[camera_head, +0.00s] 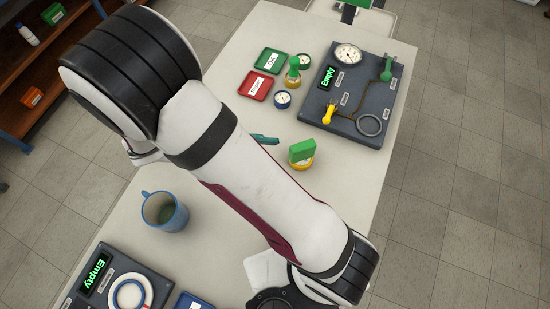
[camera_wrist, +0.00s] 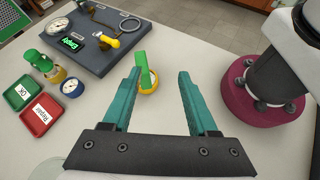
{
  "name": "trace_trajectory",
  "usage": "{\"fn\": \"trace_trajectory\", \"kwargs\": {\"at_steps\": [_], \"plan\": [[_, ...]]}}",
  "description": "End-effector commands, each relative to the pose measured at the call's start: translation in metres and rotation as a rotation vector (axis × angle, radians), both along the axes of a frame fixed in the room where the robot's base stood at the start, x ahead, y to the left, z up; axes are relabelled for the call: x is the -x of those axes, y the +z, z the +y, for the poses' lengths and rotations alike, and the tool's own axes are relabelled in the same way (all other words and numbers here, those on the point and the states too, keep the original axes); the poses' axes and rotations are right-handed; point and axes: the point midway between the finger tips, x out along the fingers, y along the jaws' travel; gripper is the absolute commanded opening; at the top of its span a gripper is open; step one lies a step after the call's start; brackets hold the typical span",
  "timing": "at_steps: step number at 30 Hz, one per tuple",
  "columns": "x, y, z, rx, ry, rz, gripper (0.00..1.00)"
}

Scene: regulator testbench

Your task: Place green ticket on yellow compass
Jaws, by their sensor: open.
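A green ticket (camera_head: 302,150) stands about upright on a round yellow compass (camera_head: 301,165) on the light table, and the two appear to touch. In the wrist view the green ticket (camera_wrist: 144,66) covers part of the yellow compass (camera_wrist: 148,86). My gripper (camera_wrist: 158,72) is open, with its teal fingers spread and nothing held. The ticket and compass show beyond the fingertips, nearer the left finger. In the head view my arm hides most of the gripper; only a teal finger (camera_head: 264,140) shows, left of the ticket and apart from it.
A dark regulator panel (camera_head: 346,110) with a gauge stands at the back right. Green (camera_head: 270,60) and red (camera_head: 255,85) trays lie left of it, beside a blue-rimmed gauge (camera_head: 282,99) and a green-topped yellow piece (camera_head: 293,73). A blue mug (camera_head: 164,212) stands front left.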

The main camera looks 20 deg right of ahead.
Motion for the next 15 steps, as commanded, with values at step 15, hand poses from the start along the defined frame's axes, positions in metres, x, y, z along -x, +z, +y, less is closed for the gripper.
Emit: {"fn": "trace_trajectory", "kwargs": {"at_steps": [15], "plan": [[0.106,0.092,0.021,-0.666,-1.641,-0.878,0.59]]}}
